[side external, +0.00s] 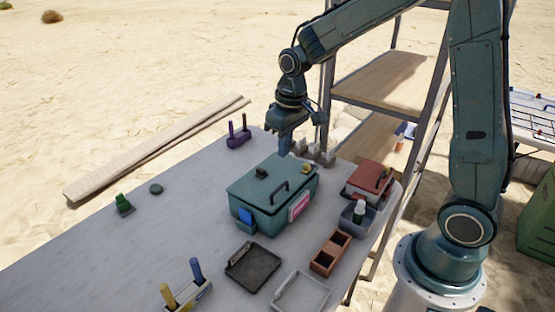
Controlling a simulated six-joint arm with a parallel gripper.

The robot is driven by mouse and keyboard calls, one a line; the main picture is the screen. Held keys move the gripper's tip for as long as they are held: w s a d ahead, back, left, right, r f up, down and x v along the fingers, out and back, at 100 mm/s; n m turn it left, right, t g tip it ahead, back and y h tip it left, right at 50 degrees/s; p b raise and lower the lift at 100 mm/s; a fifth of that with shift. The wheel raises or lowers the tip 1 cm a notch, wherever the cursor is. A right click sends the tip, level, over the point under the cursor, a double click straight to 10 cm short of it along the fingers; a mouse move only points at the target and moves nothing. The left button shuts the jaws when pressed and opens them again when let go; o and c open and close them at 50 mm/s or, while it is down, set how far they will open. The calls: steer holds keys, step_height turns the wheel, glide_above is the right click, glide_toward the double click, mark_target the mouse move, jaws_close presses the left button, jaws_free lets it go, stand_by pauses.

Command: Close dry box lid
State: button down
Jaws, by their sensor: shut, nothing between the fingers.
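A teal box with a lid (272,190), which I take to be the dry box, stands on the table. Its lid looks down on the box; whether it is fully seated cannot be told. My gripper (284,148) points down just behind the box's far edge. It is shut and empty.
A red box (369,180), a grey bin with a white bottle (357,214), a brown divided tray (330,253), a black tray (253,266) and a pale tray (301,292) stand nearby. A purple holder (238,137) is at the back. The table's left middle is largely clear.

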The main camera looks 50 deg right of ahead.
mark_target(280, 188)
steer(key=f, duration=0.6)
steer(key=w+f, duration=0.1)
steer(key=f, duration=0.3)
steer(key=shift+a, duration=0.1)
steer(key=shift+s+f, duration=0.3)
steer(key=shift+f, duration=0.25)
steer(key=shift+s+f, duration=0.3)
steer(key=shift+f, duration=0.25)
steer(key=shift+r, duration=0.1)
step_height(280, 188, up, 14)
steer(key=s, duration=0.2)
steer(key=shift+s, duration=0.25)
stand_by(0.3)
